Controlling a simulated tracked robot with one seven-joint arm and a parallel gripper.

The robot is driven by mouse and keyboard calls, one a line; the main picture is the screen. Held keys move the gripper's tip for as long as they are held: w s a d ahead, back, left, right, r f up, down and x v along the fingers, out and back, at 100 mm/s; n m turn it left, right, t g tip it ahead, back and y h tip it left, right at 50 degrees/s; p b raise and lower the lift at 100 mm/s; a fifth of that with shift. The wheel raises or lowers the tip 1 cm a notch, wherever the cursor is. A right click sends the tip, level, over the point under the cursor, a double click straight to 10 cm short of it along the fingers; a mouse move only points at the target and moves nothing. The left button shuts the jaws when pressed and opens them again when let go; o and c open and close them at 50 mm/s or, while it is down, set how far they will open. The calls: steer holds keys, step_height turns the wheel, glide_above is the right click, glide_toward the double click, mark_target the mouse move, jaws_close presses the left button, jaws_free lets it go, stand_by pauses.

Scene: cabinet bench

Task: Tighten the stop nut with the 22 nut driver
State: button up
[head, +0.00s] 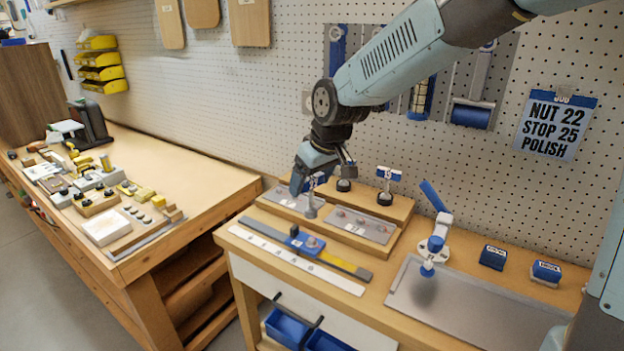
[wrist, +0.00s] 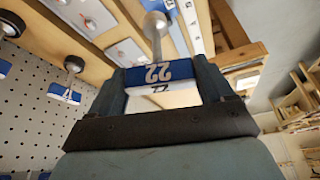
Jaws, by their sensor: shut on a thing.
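My gripper (head: 317,176) is shut on the 22 nut driver, across its blue and white handle marked 22 (wrist: 158,76). The driver's grey shank points down, and its socket (head: 311,211) is above the bench, in front of the driver rack. The wrist view shows the handle between both fingers and the shank leading away from them. The stop nut (head: 311,242) is a small grey piece on the blue stop block (head: 299,240), which sits on a dark rail (head: 330,257). In the head view the socket appears above the nut and apart from it.
Two other drivers (head: 345,174) (head: 386,188) stand in the wooden rack (head: 400,210). A ruler strip (head: 295,260) lies before the rail. A blue-and-white lever device (head: 434,240) stands by a grey tray (head: 480,310). A card (head: 555,125) reads NUT 22, STOP 25, POLISH.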

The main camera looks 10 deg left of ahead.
mark_target(312, 209)
steer(key=shift+f, duration=0.1)
steer(key=shift+f, duration=2.95)
steer(key=shift+s+f, duration=0.1)
steer(key=shift+f, duration=1.15)
stand_by(0.4)
steer(key=shift+s+m, duration=0.1)
steer(key=shift+m, duration=0.2)
steer(key=shift+m+t+h, duration=0.4)
steer(key=shift+m, duration=0.9)
steer(key=shift+m+h, duration=0.3)
steer(key=shift+m, duration=0.4)
steer(key=shift+m+t, duration=0.3)
steer(key=shift+m, duration=0.1)
